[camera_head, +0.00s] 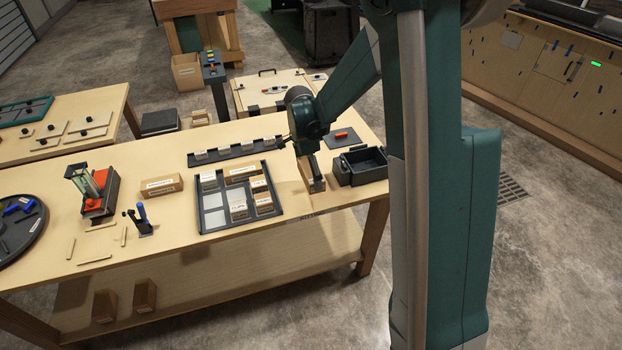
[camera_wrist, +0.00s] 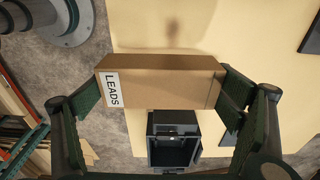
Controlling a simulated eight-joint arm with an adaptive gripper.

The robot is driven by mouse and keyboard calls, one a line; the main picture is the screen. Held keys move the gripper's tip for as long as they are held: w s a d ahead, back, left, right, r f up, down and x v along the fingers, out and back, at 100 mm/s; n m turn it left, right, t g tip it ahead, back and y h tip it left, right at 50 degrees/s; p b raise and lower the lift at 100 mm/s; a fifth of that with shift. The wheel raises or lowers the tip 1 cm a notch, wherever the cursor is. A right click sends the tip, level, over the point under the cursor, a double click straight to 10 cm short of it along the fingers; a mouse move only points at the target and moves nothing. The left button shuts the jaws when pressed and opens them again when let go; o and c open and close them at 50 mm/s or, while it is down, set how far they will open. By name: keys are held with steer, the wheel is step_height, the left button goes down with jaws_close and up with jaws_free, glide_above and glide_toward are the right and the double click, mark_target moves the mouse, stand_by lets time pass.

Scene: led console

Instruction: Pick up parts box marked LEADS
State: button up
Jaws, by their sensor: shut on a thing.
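The parts box marked LEADS (camera_wrist: 160,82) is a tan cardboard box with a white label on its left end in the wrist view. My gripper (camera_wrist: 165,92) has one finger pressed against each end of it. In the head view my gripper (camera_head: 309,163) points down over the front right part of the workbench, with the box (camera_head: 315,179) low between its fingers and partly hidden. The wrist view suggests the box is over the bench near its edge; the clearance below it cannot be told.
A dark open bin (camera_head: 360,167) stands just right of my gripper. A black divided tray (camera_head: 206,222) with several small labelled boxes lies to the left. A dark strip with white blocks (camera_head: 236,151) lies behind.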

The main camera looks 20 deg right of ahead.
steer(key=shift+r, duration=1.25)
steer(key=w+a, duration=0.2)
steer(key=a, duration=3.4)
steer(key=shift+w+a+r+p, duration=0.25)
steer(key=shift+r+p, duration=0.05)
steer(key=shift+r, duration=0.15)
glide_above(215, 210)
steer(key=shift+w+a+f, duration=0.1)
steer(key=shift+a+f, duration=0.05)
steer(key=shift+f, duration=3)
steer(key=shift+f, duration=1.9)
steer(key=shift+f+b, duration=0.2)
steer(key=shift+b, duration=0.2)
